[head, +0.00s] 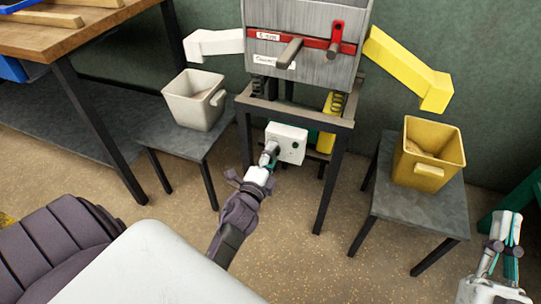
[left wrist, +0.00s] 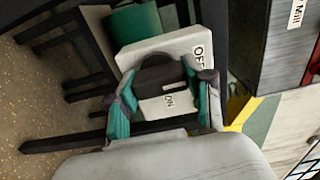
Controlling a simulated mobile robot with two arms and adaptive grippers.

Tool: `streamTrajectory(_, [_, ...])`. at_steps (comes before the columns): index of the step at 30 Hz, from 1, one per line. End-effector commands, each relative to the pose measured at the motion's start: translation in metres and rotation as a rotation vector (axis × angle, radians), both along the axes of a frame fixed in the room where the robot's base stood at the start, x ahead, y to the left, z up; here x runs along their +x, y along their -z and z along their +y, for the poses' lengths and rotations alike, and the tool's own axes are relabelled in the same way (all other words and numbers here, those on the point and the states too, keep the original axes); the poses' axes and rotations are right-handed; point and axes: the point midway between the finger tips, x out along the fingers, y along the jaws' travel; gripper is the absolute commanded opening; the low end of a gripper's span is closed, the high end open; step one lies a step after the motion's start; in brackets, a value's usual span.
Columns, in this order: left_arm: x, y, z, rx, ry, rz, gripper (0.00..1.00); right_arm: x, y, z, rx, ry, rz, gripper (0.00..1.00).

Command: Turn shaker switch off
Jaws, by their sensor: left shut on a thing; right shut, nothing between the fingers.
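In the left wrist view the switch is a dark knob (left wrist: 158,76) with a short white mark on the white plate (left wrist: 130,58). OFF is printed at the plate's upper right and ON below the knob. My left gripper (head: 268,157) is at the box's left side, its two fingers (left wrist: 163,88) shut on the knob from both sides. It hides the knob in the head view. My right gripper (head: 508,230) is shut and empty at the lower right.
The grey shaker (head: 308,20) stands on a dark-legged frame above the box. A white bin (head: 194,105) stands on a low table at left, a yellow bin (head: 412,160) on another at right. A wooden workbench (head: 60,38) is at upper left. The floor in front is clear.

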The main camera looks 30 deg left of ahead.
Motion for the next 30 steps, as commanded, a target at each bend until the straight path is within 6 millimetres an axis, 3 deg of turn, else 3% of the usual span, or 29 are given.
streamTrajectory(2, [-0.001, 0.001, 0.000, -0.005, -0.002, 0.002, 0.17, 0.000, 0.000, 0.000, 0.000, 0.000, 0.000, 0.00])
streamTrajectory(3, [-0.001, 0.001, 0.000, -0.005, -0.002, 0.002, 0.53, 0.000, 0.000, 0.000, 0.000, 0.000, 0.000, 0.00])
streamTrajectory(8, [0.000, 0.001, 0.000, -0.004, -0.002, 0.002, 0.77, 0.000, 0.000, 0.000, 0.000, 0.000, 0.000, 0.00])
streamTrajectory(19, [-0.005, 0.001, -0.001, -0.002, -0.001, 0.001, 0.77, 0.000, -0.001, 0.000, 0.000, 0.001, -0.003, 0.00])
streamTrajectory(30, [-0.061, 0.002, -0.015, -0.004, -0.002, 0.003, 0.77, 0.000, 0.000, 0.000, 0.001, 0.000, -0.002, 0.00])
